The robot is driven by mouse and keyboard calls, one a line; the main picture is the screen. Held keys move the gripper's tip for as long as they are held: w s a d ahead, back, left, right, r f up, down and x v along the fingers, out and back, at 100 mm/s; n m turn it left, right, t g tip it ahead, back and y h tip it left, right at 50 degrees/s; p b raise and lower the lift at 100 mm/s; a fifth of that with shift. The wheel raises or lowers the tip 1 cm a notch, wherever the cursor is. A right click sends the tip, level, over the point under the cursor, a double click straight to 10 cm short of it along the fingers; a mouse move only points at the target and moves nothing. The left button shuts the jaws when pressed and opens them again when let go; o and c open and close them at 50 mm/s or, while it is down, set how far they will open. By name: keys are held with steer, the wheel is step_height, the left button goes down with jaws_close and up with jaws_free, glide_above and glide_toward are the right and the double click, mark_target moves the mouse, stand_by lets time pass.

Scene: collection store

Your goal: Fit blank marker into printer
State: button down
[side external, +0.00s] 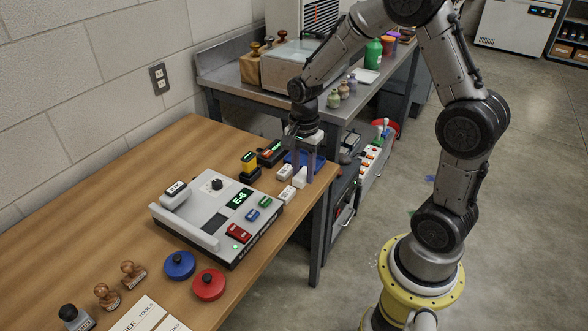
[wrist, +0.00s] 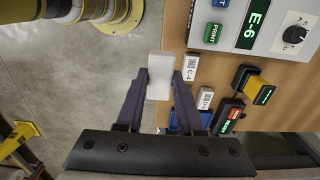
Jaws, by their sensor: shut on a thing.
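The blank marker (wrist: 160,76), a plain white block, is between my gripper's (wrist: 161,84) two fingers in the wrist view. My gripper (side external: 302,174) is shut on it, close to the table's right edge in the side external view, where the marker (side external: 300,178) shows as a small white piece. The printer (side external: 213,218), a pale grey box with an "E-6" display, a black dial and coloured buttons, stands left of my gripper. In the wrist view part of the printer (wrist: 276,38) shows at the upper right, apart from the marker.
Printed white markers (wrist: 191,67) lie on the table beside my gripper, near a blue tray (wrist: 190,119). A yellow-and-black device (side external: 249,166) and a black device (side external: 271,152) stand behind the printer. Stamps (side external: 133,274) and round ink pads (side external: 208,284) are at the front.

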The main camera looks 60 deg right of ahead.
steer(key=shift+s+a+r, duration=0.1)
steer(key=shift+s, duration=0.15)
steer(key=w+r+m, duration=0.2)
steer(key=w, duration=0.3)
steer(key=n, duration=0.2)
glide_toward(214, 225)
steer(key=shift+f, duration=2.75)
steer(key=shift+f, duration=0.45)
